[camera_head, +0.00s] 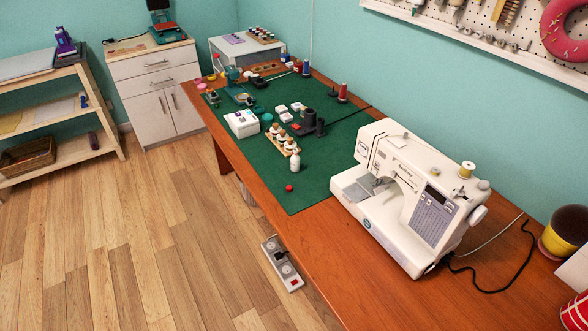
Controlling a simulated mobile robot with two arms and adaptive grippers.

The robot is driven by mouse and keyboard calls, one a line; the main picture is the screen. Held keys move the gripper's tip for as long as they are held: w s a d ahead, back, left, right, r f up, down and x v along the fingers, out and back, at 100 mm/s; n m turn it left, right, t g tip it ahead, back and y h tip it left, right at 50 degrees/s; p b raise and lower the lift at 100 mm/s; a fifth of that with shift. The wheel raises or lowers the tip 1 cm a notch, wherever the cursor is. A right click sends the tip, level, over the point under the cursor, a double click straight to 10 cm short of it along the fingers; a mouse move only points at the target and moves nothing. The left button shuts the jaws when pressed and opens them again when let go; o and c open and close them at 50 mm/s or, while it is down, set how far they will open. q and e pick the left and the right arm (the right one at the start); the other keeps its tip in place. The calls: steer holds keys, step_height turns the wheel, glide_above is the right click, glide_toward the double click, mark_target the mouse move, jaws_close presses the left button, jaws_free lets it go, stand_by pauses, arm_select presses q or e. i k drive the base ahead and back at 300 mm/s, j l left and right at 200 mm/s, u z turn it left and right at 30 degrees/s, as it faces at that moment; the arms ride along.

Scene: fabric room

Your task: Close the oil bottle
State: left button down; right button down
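A small white bottle (295,162), which looks like the oil bottle, stands upright on the green cutting mat (325,187) in front of a wooden rack. A small red cap-like piece (289,188) lies on the mat just in front of it, apart from the bottle. The bottle's top looks pale, with no red on it; finer detail is too small to tell. Neither of my grippers is in view.
A white sewing machine (405,195) stands right of the mat on the wooden table. The wooden rack (279,143) with small bottles, a white box (241,123) and thread spools (343,92) are behind.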

mark_target(295, 159)
steer(key=i+j, duration=0.65)
steer(key=j, duration=0.25)
steer(key=i+j, duration=0.35)
steer(key=j+z, duration=0.1)
steer(key=z, duration=0.85)
